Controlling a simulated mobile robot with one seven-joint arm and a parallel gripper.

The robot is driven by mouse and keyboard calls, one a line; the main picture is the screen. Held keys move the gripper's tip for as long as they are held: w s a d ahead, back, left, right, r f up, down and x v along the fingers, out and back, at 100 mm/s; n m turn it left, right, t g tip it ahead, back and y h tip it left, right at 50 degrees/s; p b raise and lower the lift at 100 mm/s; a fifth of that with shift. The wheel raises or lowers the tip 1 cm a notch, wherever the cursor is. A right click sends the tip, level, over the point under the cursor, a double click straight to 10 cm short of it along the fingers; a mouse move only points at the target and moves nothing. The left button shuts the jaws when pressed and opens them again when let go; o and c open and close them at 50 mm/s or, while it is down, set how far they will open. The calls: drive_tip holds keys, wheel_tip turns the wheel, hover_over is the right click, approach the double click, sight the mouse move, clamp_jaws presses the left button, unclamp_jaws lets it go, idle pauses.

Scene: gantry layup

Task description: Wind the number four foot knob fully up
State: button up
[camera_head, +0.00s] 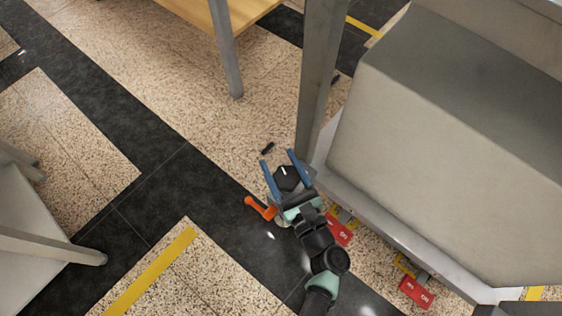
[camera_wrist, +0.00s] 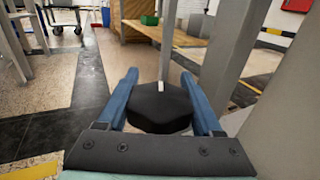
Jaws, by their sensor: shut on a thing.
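A black foot knob (camera_head: 287,178) with a white mark on it sits low by the base of a grey post of the machine frame. My gripper (camera_head: 280,164) reaches down to it with its two blue fingers, one on each side. In the wrist view the knob (camera_wrist: 160,106) lies between the blue fingers (camera_wrist: 161,92), and they are shut on it. The knob's number cannot be read. The underside of the knob and its foot are hidden.
An orange handle (camera_head: 260,208) is close to the left of my gripper. Red tags (camera_head: 338,230) and (camera_head: 416,292) hang along the grey frame's lower rail (camera_head: 385,240). A small black piece (camera_head: 267,148) lies on the floor beyond. The floor to the left is mostly clear.

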drive_tip(key=n+g+y, duration=0.1)
drive_tip(key=n+y, duration=0.1)
drive_tip(key=shift+a+g+y, duration=0.15)
drive_tip(key=shift+g+y, duration=0.15)
drive_tip(key=shift+g, duration=0.1)
drive_tip(key=n+g+y, duration=0.3)
drive_tip(key=g, duration=0.1)
drive_tip(key=shift+s+a+y, duration=0.3)
drive_tip(key=shift+s, duration=0.1)
drive_tip(key=n+g+y+b, duration=0.1)
drive_tip(key=g, duration=0.1)
drive_tip(key=s+n+g+y+b, duration=0.1)
drive_tip(key=n+g, duration=0.1)
drive_tip(key=n+g+b, duration=0.1)
drive_tip(key=n+g, duration=0.1)
drive_tip(key=shift+s+a+g+y, duration=0.15)
drive_tip(key=shift+a+g+y, duration=0.15)
drive_tip(key=shift+g+y, duration=0.1)
drive_tip(key=shift+s, duration=0.1)
drive_tip(key=o, duration=1.4)
drive_tip(key=shift+c, duration=0.2)
